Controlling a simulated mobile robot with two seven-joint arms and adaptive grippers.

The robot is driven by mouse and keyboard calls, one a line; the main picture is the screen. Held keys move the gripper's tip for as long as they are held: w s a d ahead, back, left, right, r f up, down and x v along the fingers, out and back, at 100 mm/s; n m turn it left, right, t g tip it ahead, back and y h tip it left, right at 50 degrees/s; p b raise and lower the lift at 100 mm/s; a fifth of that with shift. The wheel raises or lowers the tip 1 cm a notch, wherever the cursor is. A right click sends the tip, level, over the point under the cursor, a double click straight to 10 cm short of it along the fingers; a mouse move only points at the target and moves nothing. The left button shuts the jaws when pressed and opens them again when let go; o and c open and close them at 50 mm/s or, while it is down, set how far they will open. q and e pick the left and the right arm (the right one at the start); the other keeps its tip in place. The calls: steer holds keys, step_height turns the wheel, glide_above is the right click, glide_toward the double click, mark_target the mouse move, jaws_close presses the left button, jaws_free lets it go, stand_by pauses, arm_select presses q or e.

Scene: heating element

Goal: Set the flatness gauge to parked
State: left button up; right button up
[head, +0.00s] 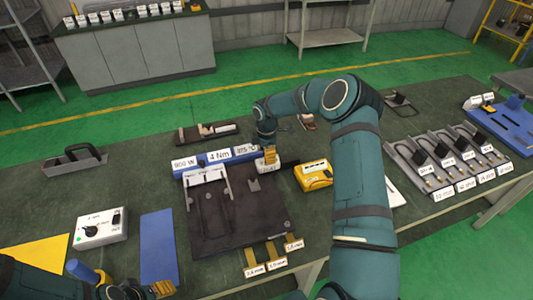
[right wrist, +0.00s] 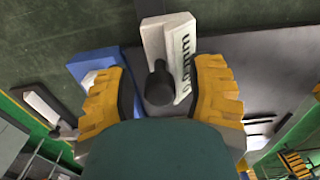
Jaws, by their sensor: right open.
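A pale block with a "mm" label, which looks like the flatness gauge (right wrist: 168,40), has a black round knob (right wrist: 159,84) on it in the right wrist view. My right gripper (right wrist: 160,72) is open, with one yellow finger on each side of the knob; I cannot tell whether they touch it. In the head view my right gripper (head: 268,152) is over the far right part of the dark plate (head: 235,235), and the gauge (head: 271,163) is partly hidden beneath it. My left gripper (head: 135,291) is at the bottom left edge, only partly seen.
A blue block with labels (head: 217,157) lines the plate's far edge. A yellow device (head: 314,175) stands right of the gauge, near my right arm. A white switch box (head: 101,228) and blue mat (head: 158,246) lie left. Several gauge tags hang at the plate's front.

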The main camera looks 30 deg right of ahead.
steer(key=c, duration=0.9)
steer(key=shift+s+r, duration=0.1)
steer(key=shift+r, duration=0.05)
jaws_close()
steer(key=d, duration=0.2)
steer(key=s+d, duration=0.1)
steer(key=d, duration=0.5)
steer(key=shift+s+b, duration=0.4)
